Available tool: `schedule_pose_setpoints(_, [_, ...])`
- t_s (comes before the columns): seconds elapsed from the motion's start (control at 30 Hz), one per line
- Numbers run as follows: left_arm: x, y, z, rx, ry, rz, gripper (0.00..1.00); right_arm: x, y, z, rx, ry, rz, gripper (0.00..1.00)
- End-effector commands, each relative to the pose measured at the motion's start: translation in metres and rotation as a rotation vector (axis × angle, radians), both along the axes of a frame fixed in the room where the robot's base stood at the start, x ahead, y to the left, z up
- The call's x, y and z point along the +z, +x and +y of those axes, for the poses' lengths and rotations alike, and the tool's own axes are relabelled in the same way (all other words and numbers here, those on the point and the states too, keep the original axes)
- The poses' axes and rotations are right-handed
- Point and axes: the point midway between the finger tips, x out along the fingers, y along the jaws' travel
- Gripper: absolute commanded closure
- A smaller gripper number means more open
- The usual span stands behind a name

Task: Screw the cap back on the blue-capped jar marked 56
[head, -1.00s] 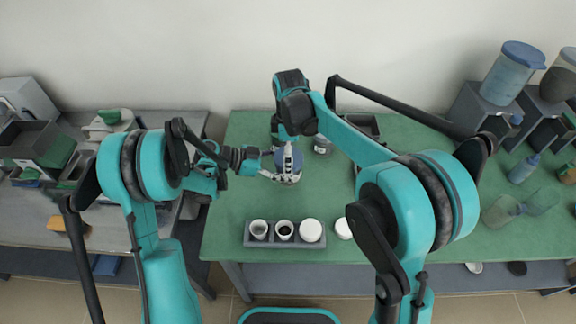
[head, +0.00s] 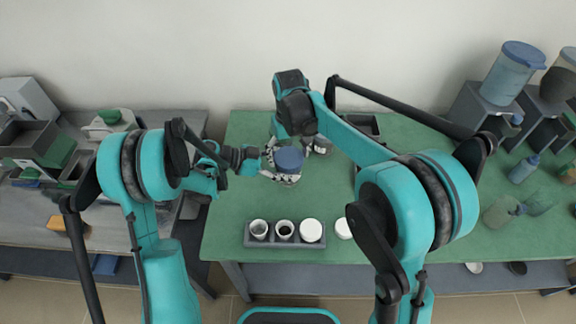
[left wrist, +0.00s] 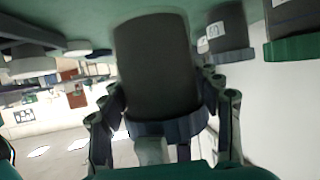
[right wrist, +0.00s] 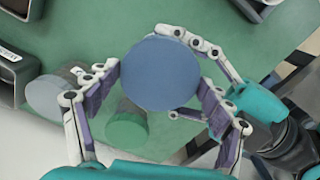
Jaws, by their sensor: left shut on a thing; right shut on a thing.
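The jar (left wrist: 155,65) has a dark body and stands upright on the green table, with its blue cap (head: 289,158) on top. The cap shows as a round blue disc in the right wrist view (right wrist: 160,73) and as a rim in the left wrist view (left wrist: 185,128). My left gripper (head: 272,173) comes from the left and is shut on the jar, fingers on either side. My right gripper (right wrist: 155,78) reaches from above and behind, shut on the cap, with a finger at each side. I cannot read the number or see the thread.
A green-capped jar (right wrist: 127,130) and another jar (right wrist: 50,95) stand close by. Blue-lidded containers (head: 508,75) stand at the right. Green table between is clear.

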Motion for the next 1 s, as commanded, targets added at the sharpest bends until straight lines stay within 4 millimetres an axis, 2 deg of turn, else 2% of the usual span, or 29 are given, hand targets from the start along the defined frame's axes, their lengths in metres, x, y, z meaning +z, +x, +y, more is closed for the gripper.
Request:
schedule_pose_setpoints(0.2, [0.0013, 0.0006, -0.0004, 0.002, -0.004, 0.001, 1.00, -0.0007, -0.0003, 0.0013, -0.516, 0.001, 0.003, 0.55])
schedule_pose_setpoints(0.3, [0.0013, 0.0006, -0.0005, 0.002, -0.004, 0.001, 1.00, -0.0008, -0.0003, 0.0016, -0.719, 0.001, 0.004, 0.54])
schedule_pose_setpoints(0.4, [0.0013, 0.0006, -0.0007, 0.002, -0.004, 0.001, 1.00, -0.0009, -0.0002, 0.0020, -0.845, 0.002, 0.005, 0.55])
schedule_pose_setpoints(0.53, [0.0012, 0.0006, -0.0009, 0.002, -0.004, 0.001, 1.00, -0.0008, -0.0004, 0.0023, -0.836, 0.002, 0.005, 0.55])
schedule_pose_setpoints(0.57, [0.0012, 0.0006, -0.0009, 0.001, -0.004, 0.001, 1.00, -0.0007, -0.0005, 0.0025, -0.835, 0.003, 0.005, 0.15])
schedule_pose_setpoints(0.6, [0.0011, 0.0006, -0.0009, 0.000, -0.004, 0.000, 1.00, -0.0007, -0.0005, 0.0026, -0.835, 0.003, 0.005, 0.04])
schedule_pose_setpoints(0.63, [0.0011, 0.0005, -0.0009, 0.000, -0.003, 0.000, 1.00, -0.0007, -0.0005, 0.0026, -0.835, 0.003, 0.005, 0.00])
schedule_pose_setpoints(1.0, [0.0003, 0.0003, -0.0002, 0.000, -0.001, 0.001, 1.00, 0.0021, -0.0001, 0.0011, -0.834, 0.001, 0.003, 0.00])
